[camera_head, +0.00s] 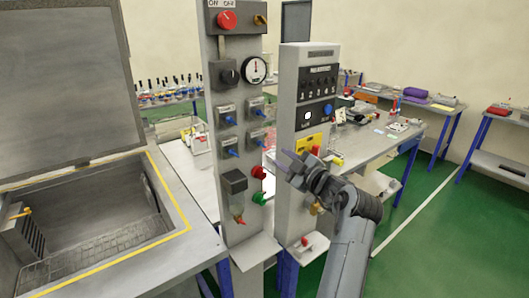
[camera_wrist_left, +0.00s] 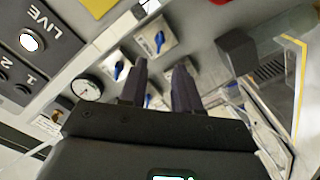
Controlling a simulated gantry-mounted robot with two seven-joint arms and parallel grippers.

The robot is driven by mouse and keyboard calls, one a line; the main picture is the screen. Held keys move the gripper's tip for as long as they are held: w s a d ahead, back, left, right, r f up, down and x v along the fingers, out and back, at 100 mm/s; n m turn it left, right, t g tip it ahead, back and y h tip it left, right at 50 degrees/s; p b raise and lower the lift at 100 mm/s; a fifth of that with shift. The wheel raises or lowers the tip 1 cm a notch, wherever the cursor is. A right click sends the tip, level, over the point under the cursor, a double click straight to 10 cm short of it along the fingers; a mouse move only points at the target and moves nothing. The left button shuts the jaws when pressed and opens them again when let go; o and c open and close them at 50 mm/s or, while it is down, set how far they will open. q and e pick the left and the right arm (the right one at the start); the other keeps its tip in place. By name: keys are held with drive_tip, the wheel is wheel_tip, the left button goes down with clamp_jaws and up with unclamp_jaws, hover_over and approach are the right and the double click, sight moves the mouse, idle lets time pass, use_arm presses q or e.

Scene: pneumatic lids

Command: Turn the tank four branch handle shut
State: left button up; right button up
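Several blue branch handles sit on white labelled blocks on the tall grey panel (camera_head: 216,75): upper left (camera_head: 230,121), upper right (camera_head: 257,113), lower left (camera_head: 233,153) and lower right (camera_head: 260,142). Their labels are too small to read, so I cannot tell which is tank four. My left gripper (camera_head: 300,156) is in front of the right-hand panel, right of the handles. In the left wrist view its two dark fingers (camera_wrist_left: 161,66) are apart with nothing held between them. Blue handles (camera_wrist_left: 159,41) show beyond the fingertips, apart from them. My right gripper is not in view.
The right-hand panel (camera_head: 289,120) stands close beside the handle panel, with a LIVE lamp (camera_wrist_left: 29,41) and yellow plate. A gauge (camera_head: 255,69), red knob (camera_head: 258,172) and green knob (camera_head: 259,198) surround the handles. An open-lidded tank (camera_head: 165,235) stands left.

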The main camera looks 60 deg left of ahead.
sight(264, 146)
use_arm(q)
drive_tip(key=a, duration=1)
drive_tip(key=shift+s+p, duration=0.3)
drive_tip(key=shift+s, duration=0.05)
clamp_jaws()
